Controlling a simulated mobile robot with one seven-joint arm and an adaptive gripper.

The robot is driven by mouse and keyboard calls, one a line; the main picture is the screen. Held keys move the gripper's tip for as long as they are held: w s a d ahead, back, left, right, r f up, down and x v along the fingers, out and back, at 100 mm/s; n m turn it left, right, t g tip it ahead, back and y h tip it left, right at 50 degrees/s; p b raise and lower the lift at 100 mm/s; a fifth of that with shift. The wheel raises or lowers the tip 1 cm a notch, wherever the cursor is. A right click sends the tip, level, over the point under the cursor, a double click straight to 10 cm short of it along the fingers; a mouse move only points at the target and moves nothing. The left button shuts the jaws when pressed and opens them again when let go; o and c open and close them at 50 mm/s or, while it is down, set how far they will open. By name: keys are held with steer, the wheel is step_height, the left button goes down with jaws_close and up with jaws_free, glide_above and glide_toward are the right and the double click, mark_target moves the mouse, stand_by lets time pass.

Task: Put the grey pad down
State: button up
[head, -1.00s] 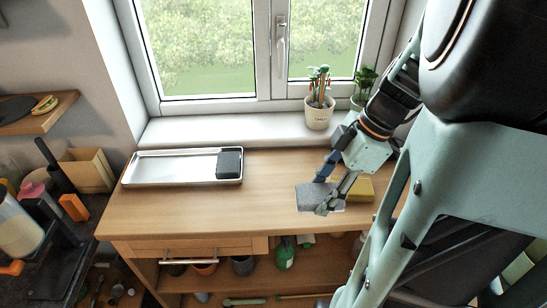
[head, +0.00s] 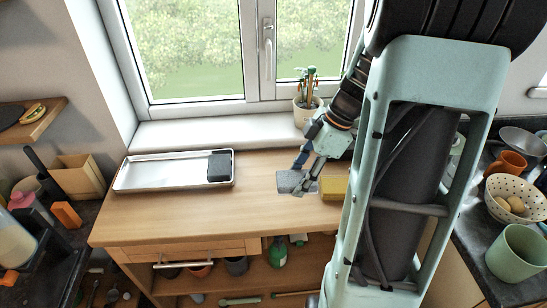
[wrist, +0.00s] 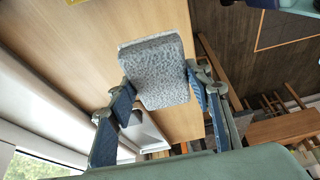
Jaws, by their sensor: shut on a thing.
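The grey pad (head: 289,182) is at the wooden worktop, left of the yellow sponge. My gripper (head: 300,178) comes down over it from the upper right. In the wrist view the pad (wrist: 158,75) fills the space between my two blue-padded fingers (wrist: 160,84), with one fingertip against each side. My gripper is shut on the pad. A paler layer shows along the pad's far edge. I cannot tell whether the pad's underside touches the worktop or hangs just above it.
The yellow sponge (head: 334,187) lies close to the pad's right. A metal tray (head: 150,176) with a dark block (head: 219,166) stands at the left. The worktop (head: 225,205) between tray and pad is clear. A plant pot (head: 305,115) stands on the sill behind.

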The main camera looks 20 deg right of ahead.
mark_target(293, 178)
steer(key=w+f, duration=0.4)
steer(key=f, duration=0.1)
steer(key=shift+w+d+f+p, duration=0.2)
steer(key=shift+d+p, duration=0.1)
steer(key=shift+p, duration=0.1)
steer(key=f, duration=0.3)
steer(key=shift+w+d+f, duration=0.1)
steer(key=shift+w+f, duration=0.15)
steer(key=shift+w, duration=0.1)
steer(key=shift+r, duration=0.1)
steer(key=shift+f+b, duration=0.4)
steer(key=shift+b, duration=0.3)
steer(key=o, duration=1)
steer(key=shift+r+p, duration=0.25)
steer(key=shift+p, duration=0.25)
